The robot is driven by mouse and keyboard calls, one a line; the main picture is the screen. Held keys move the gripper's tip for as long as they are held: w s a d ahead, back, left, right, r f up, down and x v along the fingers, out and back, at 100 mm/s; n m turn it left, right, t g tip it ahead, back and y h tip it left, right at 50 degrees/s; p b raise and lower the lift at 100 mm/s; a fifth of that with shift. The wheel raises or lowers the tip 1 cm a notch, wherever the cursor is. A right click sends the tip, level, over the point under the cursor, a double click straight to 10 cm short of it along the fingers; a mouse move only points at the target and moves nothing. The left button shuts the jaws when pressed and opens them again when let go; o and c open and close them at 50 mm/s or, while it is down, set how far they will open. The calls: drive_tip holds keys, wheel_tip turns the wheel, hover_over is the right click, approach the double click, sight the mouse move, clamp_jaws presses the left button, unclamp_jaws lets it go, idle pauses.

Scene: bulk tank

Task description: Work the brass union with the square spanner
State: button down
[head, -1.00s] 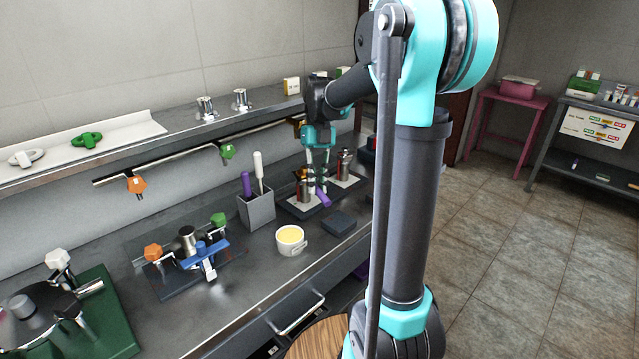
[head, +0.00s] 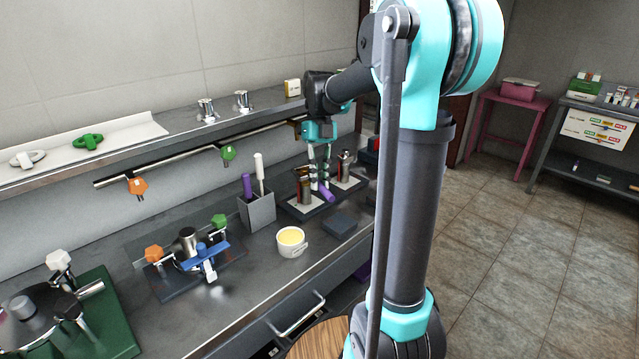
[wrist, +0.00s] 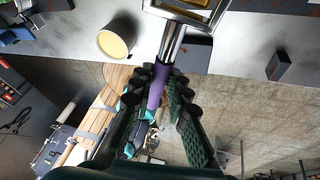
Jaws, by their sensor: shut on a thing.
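My gripper (head: 320,180) is shut on the purple handle of the square spanner (head: 327,193), over the back right of the bench. In the wrist view the spanner's purple handle (wrist: 157,88) lies between the ribbed fingers, and its steel shaft runs up to a square head at the top edge. A brass-coloured part, likely the brass union (wrist: 197,3), shows within the square head; I cannot tell how deep it sits there. In the head view the brass fitting (head: 304,188) stands upright left of my fingers on a dark tray, and the spanner head is hidden.
A second upright fitting (head: 346,166) stands right of my gripper. A grey holder (head: 258,211) with purple and white handles, a yellow-filled cup (head: 291,242) and a dark block (head: 340,226) stand nearby. A rail (head: 190,158) runs along the shelf behind.

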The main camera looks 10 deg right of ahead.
drive_tip(key=shift+r, duration=2.65)
